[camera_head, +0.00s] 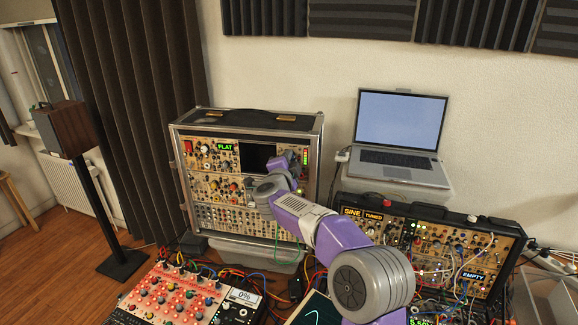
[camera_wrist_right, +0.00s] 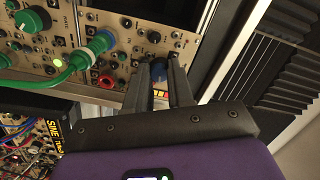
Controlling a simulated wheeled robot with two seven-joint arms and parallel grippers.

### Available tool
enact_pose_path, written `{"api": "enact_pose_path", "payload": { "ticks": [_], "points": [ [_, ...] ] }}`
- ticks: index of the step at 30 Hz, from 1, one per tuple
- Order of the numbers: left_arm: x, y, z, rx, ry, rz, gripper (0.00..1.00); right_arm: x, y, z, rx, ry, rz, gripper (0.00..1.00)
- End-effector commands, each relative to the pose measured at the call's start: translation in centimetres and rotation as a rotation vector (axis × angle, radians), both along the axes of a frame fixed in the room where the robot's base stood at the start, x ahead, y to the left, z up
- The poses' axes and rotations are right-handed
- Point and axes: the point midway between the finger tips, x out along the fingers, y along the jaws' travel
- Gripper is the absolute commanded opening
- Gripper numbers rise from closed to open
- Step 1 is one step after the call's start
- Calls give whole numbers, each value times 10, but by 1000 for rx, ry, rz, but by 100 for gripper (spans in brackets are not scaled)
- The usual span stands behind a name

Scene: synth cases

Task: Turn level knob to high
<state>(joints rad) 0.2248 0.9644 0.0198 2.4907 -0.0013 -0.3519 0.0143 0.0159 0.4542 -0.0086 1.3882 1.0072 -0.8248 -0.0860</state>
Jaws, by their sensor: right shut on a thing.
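The tall modular synth case (camera_head: 250,245) stands against the wall, with a "FLAT" display (camera_head: 225,147) and a lit bar meter (camera_head: 306,157) at its upper right. My right gripper (camera_head: 293,160) reaches the panel beside this meter. In the right wrist view its two dark fingers (camera_wrist_right: 160,70) close around a small blue knob (camera_wrist_right: 158,71) on the panel. The fingers hide part of the knob and the meter, which shows as yellow and red bars (camera_wrist_right: 160,94). I cannot read the knob's label or pointer. My left gripper is out of view.
A second synth case (camera_head: 480,225) stands at the right, below a laptop (camera_head: 400,130). A red-panelled unit (camera_head: 175,293) and loose cables fill the front.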

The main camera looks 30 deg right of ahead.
Motion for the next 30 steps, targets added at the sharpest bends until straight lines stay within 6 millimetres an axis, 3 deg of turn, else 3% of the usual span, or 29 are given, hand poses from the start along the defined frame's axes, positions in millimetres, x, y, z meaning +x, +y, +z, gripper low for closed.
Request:
{"api": "enact_pose_path", "payload": {
  "ticks": [30],
  "points": [
    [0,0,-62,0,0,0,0,-1,-1,-2,657,-581,-1,0]
  ]
}}
